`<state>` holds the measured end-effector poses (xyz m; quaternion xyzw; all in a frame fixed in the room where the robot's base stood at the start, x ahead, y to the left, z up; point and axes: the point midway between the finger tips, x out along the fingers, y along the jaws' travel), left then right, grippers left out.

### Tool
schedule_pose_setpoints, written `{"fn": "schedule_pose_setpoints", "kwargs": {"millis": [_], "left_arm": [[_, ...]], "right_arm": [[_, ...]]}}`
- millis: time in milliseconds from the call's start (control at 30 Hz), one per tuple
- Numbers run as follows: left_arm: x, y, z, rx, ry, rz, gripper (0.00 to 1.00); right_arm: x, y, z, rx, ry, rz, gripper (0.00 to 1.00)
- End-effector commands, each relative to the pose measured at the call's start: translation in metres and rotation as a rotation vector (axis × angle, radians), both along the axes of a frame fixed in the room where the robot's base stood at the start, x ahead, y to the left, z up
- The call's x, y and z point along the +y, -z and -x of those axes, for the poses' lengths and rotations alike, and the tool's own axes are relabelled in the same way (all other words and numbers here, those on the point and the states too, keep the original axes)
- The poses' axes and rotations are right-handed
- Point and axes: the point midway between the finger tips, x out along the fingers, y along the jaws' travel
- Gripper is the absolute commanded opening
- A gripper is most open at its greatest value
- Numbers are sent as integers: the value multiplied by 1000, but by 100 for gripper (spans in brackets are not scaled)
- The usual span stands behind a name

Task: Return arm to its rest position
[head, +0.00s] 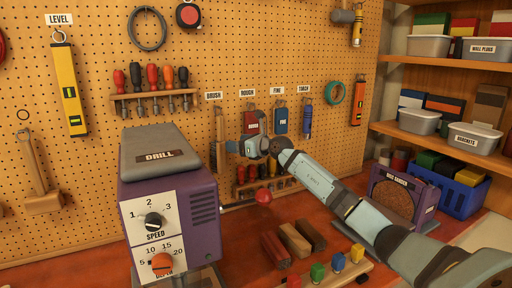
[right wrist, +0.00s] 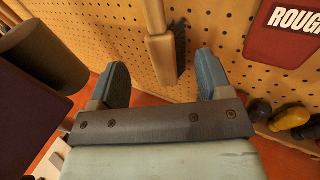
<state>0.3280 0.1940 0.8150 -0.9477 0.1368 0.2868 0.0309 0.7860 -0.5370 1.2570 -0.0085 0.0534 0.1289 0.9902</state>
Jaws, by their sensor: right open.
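My right arm (head: 330,192) reaches in from the lower right of the head view toward the pegboard. My right gripper (head: 250,147) is just in front of the board, below the red rough block (head: 250,121) and right of the hanging brush (head: 219,145). In the right wrist view, the two blue-grey fingers of my right gripper (right wrist: 162,80) stand wide apart. Nothing is held between them. The brush (right wrist: 161,45) hangs on the board beyond the gap. My left gripper is not in view.
The purple drill (head: 203,208) stands left of my arm. Wooden blocks (head: 295,239) and a rack of coloured pegs (head: 320,272) lie on the red bench under the arm. A disc sander (head: 397,196) and a blue crate (head: 459,197) are at the right, near shelves (head: 440,66).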

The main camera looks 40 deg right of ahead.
Motion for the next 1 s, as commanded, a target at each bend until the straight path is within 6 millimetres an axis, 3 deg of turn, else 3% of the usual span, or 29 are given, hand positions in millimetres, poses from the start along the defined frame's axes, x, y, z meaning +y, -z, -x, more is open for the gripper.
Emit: {"fn": "schedule_pose_setpoints", "kwargs": {"millis": [200, 400, 600, 1000], "left_arm": [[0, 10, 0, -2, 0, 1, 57], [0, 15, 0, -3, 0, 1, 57], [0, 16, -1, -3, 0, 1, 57], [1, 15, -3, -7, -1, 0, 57]], "right_arm": [[-14, -2, 52, 1, 0, 7, 72], [-22, -7, 82, 1, 1, 3, 72], [-25, -10, 94, -1, 0, 2, 72], [-25, -11, 94, 0, 0, 1, 72]]}}
